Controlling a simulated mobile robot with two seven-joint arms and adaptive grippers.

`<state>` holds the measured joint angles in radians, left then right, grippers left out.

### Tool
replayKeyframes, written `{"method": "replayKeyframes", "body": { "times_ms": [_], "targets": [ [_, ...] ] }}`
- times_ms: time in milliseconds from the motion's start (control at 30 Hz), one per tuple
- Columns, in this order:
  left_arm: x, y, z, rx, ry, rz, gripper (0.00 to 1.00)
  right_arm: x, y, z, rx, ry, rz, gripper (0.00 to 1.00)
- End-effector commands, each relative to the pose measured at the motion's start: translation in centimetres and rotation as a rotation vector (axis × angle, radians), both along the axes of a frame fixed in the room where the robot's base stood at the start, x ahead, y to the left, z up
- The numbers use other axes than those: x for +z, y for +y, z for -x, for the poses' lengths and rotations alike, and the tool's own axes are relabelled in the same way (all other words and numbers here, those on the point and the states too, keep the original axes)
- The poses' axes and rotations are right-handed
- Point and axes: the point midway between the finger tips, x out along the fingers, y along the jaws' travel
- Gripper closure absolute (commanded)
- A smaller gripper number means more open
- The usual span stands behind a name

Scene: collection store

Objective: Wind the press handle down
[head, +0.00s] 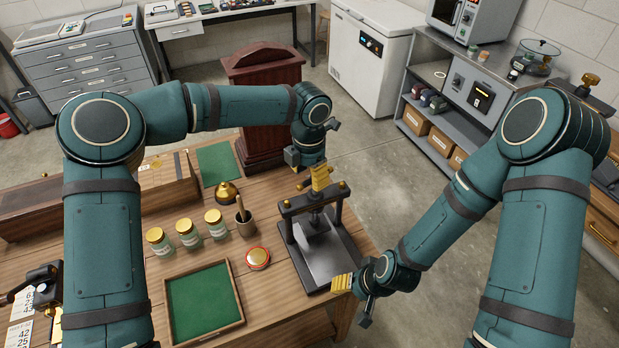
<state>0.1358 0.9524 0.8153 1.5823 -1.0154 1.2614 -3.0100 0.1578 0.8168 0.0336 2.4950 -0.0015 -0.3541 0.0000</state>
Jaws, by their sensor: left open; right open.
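The press (330,256) stands near the right edge of the wooden table, with a dark frame, a central screw and a grey base plate. Brass knobs show at its top, on both sides of my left gripper. The handle at the top of the screw is partly hidden by that gripper, so its exact angle is hard to tell. My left gripper (320,180) is open, pointing down just over the top of the press; I cannot tell whether it touches the handle. My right gripper (342,283) is open and empty beside the front right of the base.
A green-lined tray (203,300) lies in front. A dark red pedestal (262,105) stands behind.

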Motion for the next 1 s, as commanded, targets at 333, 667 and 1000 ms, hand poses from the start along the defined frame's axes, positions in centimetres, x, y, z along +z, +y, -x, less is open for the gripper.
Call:
{"method": "replayKeyframes", "body": {
  "times_ms": [333, 667, 1000],
  "targets": [
    [7.0, -0.1, -0.1, 0.001, -0.004, 0.003, 0.48, 0.0, 0.0, 0.0, 0.0, 0.0, 0.0, 0.45],
    [10.2, -0.1, 0.0, -0.001, -0.002, 0.001, 0.48, 0.0, 0.0, 0.0, 0.0, 0.0, 0.0, 0.45],
    [10.2, -0.1, 0.0, 0.003, -0.002, 0.002, 0.48, 0.0, 0.0, 0.0, 0.001, 0.0, 0.0, 0.45]
  ]
}}
